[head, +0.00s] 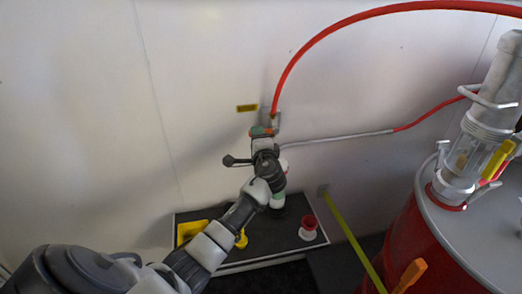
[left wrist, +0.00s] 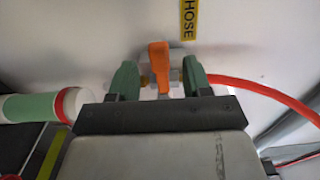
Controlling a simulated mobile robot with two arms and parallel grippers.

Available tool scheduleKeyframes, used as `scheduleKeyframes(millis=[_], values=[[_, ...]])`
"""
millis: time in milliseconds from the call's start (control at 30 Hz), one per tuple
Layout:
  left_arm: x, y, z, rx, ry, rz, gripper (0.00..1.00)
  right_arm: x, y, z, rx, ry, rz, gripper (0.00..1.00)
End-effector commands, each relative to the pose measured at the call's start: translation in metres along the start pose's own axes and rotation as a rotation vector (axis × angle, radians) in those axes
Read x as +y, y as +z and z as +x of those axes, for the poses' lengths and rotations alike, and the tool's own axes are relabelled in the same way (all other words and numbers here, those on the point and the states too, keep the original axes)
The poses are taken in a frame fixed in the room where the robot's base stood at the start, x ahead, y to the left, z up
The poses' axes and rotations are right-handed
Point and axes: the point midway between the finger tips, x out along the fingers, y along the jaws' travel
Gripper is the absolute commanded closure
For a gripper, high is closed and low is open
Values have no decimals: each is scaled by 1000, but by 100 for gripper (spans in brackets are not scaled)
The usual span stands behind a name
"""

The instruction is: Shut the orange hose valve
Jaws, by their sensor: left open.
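The orange hose valve handle (left wrist: 159,62) stands upright in the left wrist view, in front of a grey valve body (left wrist: 176,72) on the white wall. My left gripper (left wrist: 160,80) is open, with one green finger on each side of the handle. Gaps show between the fingers and the handle; I cannot tell contact at its hidden lower end. In the head view my left gripper (head: 262,132) is up at the wall fitting (head: 274,118), and it mostly hides the handle there. My right gripper is not in view.
A red hose (head: 340,30) arcs from the fitting to the upper right. A yellow label (head: 247,108) is beside it. A black shelf (head: 290,240) below holds a yellow item (head: 190,231) and a red and white item (head: 309,226). A red drum (head: 412,245) stands at right.

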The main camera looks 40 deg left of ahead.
Motion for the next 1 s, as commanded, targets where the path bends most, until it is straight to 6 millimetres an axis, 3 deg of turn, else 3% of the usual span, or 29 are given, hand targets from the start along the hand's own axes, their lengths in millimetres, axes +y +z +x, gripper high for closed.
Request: scheduleKeyframes(millis=[200,400,1000], values=[[2,0,-46,3,1,0,51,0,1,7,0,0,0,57],[2,0,-68,1,1,1,51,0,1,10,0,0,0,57],[1,0,-72,1,1,2,51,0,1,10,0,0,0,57]])
